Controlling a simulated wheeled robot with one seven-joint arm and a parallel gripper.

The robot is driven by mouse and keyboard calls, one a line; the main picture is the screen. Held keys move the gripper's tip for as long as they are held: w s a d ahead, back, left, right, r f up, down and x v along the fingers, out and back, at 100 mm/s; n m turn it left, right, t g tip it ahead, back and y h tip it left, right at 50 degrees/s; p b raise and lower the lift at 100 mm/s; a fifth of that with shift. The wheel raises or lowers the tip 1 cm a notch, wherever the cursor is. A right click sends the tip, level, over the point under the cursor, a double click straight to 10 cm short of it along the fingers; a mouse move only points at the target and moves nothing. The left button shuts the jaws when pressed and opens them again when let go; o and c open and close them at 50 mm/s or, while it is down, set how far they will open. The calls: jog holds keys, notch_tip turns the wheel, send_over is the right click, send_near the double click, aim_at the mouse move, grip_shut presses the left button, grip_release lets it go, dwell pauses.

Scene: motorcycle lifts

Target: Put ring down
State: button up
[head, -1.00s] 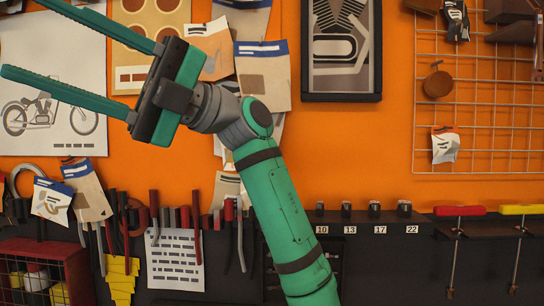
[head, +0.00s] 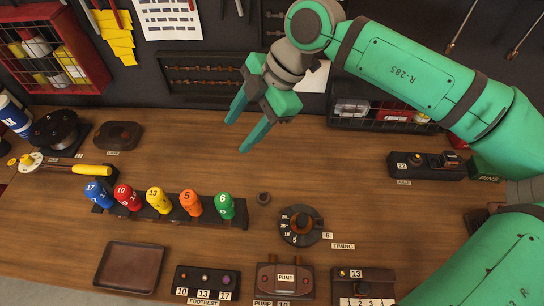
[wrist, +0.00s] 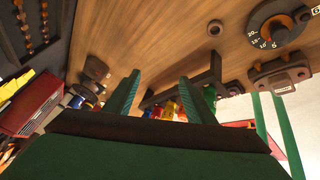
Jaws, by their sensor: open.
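A small dark ring (head: 263,198) lies on the wooden bench (head: 330,165), just right of the rack of coloured numbered knobs. It also shows in the wrist view as a small dark round piece (wrist: 214,27) on the wood. My gripper (head: 239,136) is open and empty, with its two green fingers apart. It hangs above the back of the bench, behind the ring and apart from it. In the wrist view my gripper's fingertips (wrist: 159,78) have nothing between them.
The knob rack (head: 240,215) stands left of the ring. The timing dial (head: 301,225) stands to its right. An empty brown tray (head: 130,267), the footrest block (head: 207,281) and the pump block (head: 284,280) line the front. The middle of the bench is clear.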

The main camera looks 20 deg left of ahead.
jog(key=s+d+f+m+h, duration=0.2)
jog(key=d+f+m, duration=0.2)
jog(key=d+f, duration=0.55)
send_near(263, 198)
jog(key=x, duration=0.5)
jog(key=shift+s+a+f, duration=0.1)
jog(key=shift+s+f, duration=0.15)
jog(key=shift+f, duration=0.05)
jog(key=shift+w+f, duration=0.15)
jog(key=shift+f, duration=0.05)
